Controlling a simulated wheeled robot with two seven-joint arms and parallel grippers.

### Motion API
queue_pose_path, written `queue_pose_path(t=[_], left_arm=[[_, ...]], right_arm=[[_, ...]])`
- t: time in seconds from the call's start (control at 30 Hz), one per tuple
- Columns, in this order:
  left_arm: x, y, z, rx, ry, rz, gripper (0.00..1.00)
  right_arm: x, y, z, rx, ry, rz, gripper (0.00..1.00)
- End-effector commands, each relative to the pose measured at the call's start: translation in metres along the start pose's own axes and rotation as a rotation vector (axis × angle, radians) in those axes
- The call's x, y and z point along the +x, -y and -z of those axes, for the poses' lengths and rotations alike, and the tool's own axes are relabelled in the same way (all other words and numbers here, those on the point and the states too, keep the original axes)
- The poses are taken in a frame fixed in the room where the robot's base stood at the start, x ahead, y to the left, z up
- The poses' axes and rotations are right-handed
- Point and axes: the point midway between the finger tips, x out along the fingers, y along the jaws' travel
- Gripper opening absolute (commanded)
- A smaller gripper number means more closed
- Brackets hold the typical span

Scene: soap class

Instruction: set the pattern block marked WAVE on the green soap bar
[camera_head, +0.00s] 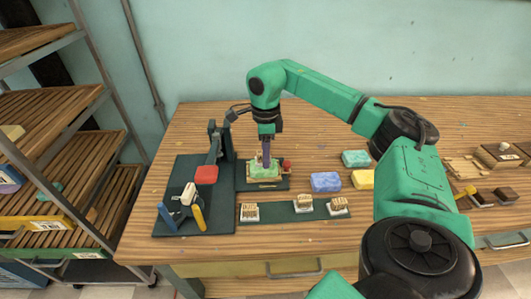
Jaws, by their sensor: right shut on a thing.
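My right gripper (266,160) points straight down over the green soap bar (254,172). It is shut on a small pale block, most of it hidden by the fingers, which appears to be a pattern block. The green soap bar lies in a small holder on a dark mat. I cannot tell whether the held block touches the soap. Pattern blocks (250,212), (303,203) and (338,206) stand on a dark green strip in front; their marks are too small to read. My left gripper is not in view.
A dark press-like stand (215,145) with a red pad (206,175) is left of the soap. Blue (326,182), teal (356,158) and yellow (363,179) soap bars lie to the right. Wooden trays and pieces (500,155) are at far right. A shelf rack (50,130) stands left.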

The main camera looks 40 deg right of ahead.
Motion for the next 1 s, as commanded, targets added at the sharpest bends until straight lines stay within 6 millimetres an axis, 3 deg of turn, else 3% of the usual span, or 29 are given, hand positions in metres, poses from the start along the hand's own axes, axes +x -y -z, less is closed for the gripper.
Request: queue_pose_path(t=[1.0], left_arm=[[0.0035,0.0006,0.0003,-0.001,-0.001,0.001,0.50]], right_arm=[[0.0098,0.0001,0.0001,0.000,0.000,0.000,0.00]])
